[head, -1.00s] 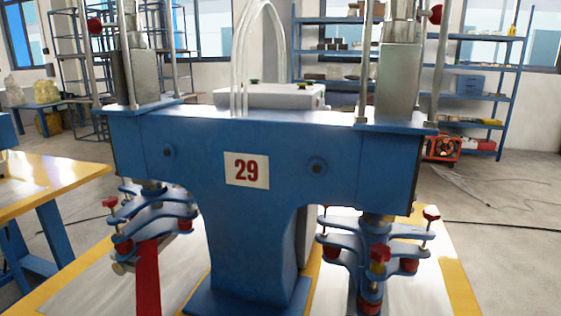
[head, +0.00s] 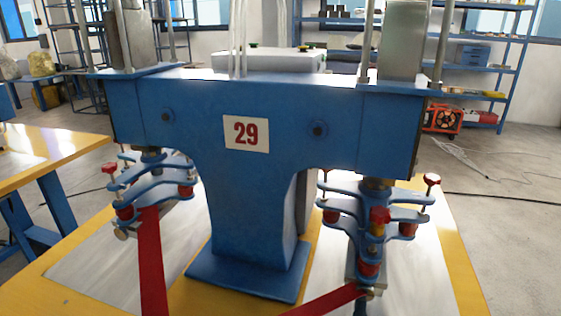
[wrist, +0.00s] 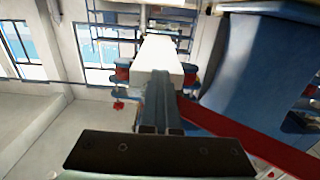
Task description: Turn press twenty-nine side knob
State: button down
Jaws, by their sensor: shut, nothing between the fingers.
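The blue press (head: 250,195) bears a white plate (head: 246,133) with a red 29. Under each end hangs a three-armed blue head with red knobs; one red knob (head: 432,180) stands at the outer right and another (head: 108,169) at the left. I cannot tell which is the side knob. In the wrist view my gripper (wrist: 159,88) is shut and empty. Blue arms with red parts (wrist: 122,75) show behind it; contact cannot be told. The head view does not show my gripper.
Red straps, one on the left (head: 150,262) and one on the right (head: 325,301), run from the heads towards me. A yellow-edged table (head: 60,150) stands at the left. Shelves (head: 485,70) and a red machine (head: 441,119) are behind, with open floor at the right.

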jog(key=shift+s+d+r+b, duration=0.15)
jog(key=shift+d+r+b, duration=0.2)
jog(key=shift+d+b, duration=0.5)
jog(key=shift+r+b, duration=0.2)
jog(key=shift+b, duration=0.15)
jog(key=shift+s+d+f+b, duration=0.15)
jog(key=shift+f+b, duration=0.3)
jog(key=shift+b, duration=0.35)
jog(key=p+v, duration=0.1)
jog(key=v, duration=0.5)
jog(key=shift+f, duration=0.15)
